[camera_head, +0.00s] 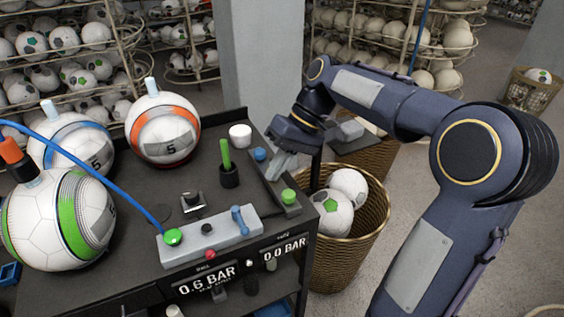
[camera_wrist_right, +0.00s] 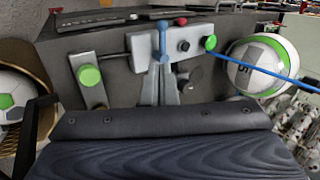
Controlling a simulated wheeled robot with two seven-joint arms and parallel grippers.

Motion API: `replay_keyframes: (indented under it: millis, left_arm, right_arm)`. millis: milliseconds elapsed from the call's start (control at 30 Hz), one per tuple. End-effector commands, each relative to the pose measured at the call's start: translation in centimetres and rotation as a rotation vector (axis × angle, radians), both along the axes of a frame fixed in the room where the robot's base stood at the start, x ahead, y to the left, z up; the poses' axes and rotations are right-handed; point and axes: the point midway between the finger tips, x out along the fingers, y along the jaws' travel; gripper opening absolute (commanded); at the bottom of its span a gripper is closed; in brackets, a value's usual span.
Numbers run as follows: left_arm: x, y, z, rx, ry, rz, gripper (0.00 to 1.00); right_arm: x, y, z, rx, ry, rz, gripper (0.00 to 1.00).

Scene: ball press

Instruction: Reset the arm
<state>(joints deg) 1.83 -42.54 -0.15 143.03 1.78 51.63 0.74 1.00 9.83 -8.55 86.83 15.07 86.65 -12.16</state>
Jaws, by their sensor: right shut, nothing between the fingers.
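My right arm (camera_head: 375,95) comes in from the right and reaches over the right end of the dark cart. My right gripper (camera_head: 274,172) is shut and empty, pointing down above the cart's right edge, near a green knob (camera_head: 289,196) and a blue cap (camera_head: 260,155). In the right wrist view the gripper's grey fingers (camera_wrist_right: 160,92) show together. The grey control block (camera_head: 210,237) lies in front, with a blue lever (camera_head: 240,221), a red button (camera_head: 210,254) and a green fitting (camera_head: 172,237). My left gripper is not in view.
Striped balls (camera_head: 162,128) stand on the cart (camera_head: 140,262) at the left. A blue hose (camera_head: 95,170) runs to the green fitting. A wicker basket of balls (camera_head: 345,240) stands right of the cart, below my arm. Readouts show 0.6 BAR and 0.0 BAR.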

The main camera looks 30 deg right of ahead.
Motion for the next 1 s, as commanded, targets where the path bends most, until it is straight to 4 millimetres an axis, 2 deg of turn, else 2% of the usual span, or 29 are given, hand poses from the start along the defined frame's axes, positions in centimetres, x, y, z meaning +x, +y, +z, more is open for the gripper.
replay_keyframes:
  millis: [100, 333, 467, 567, 667, 800, 900, 1000]
  left_arm:
    - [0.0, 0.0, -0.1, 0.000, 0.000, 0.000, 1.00]
    - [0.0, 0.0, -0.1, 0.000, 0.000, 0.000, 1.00]
    - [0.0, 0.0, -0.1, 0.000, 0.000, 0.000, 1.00]
    - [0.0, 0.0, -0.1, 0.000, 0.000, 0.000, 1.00]
    - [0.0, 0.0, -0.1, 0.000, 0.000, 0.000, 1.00]
    - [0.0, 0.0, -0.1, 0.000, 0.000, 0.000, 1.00]
    - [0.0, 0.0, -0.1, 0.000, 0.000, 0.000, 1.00]
    - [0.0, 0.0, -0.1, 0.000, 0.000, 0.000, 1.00]
  right_arm:
    - [0.0, -0.7, 1.0, -0.001, -0.001, -0.002, 0.00]
    - [-0.1, -1.0, 1.5, 0.000, 0.000, -0.001, 0.00]
    - [-1.5, -0.9, 1.6, -0.010, -0.022, -0.022, 0.00]
    - [-4.3, -0.6, 1.4, -0.033, -0.068, -0.067, 0.00]
    - [-8.1, 0.1, 0.3, -0.069, -0.139, -0.126, 0.00]
    - [-13.1, 1.3, -2.4, -0.127, -0.248, -0.204, 0.00]
    - [-15.8, 2.2, -4.7, -0.163, -0.318, -0.248, 0.00]
    - [-17.5, 2.8, -6.6, -0.188, -0.370, -0.278, 0.00]
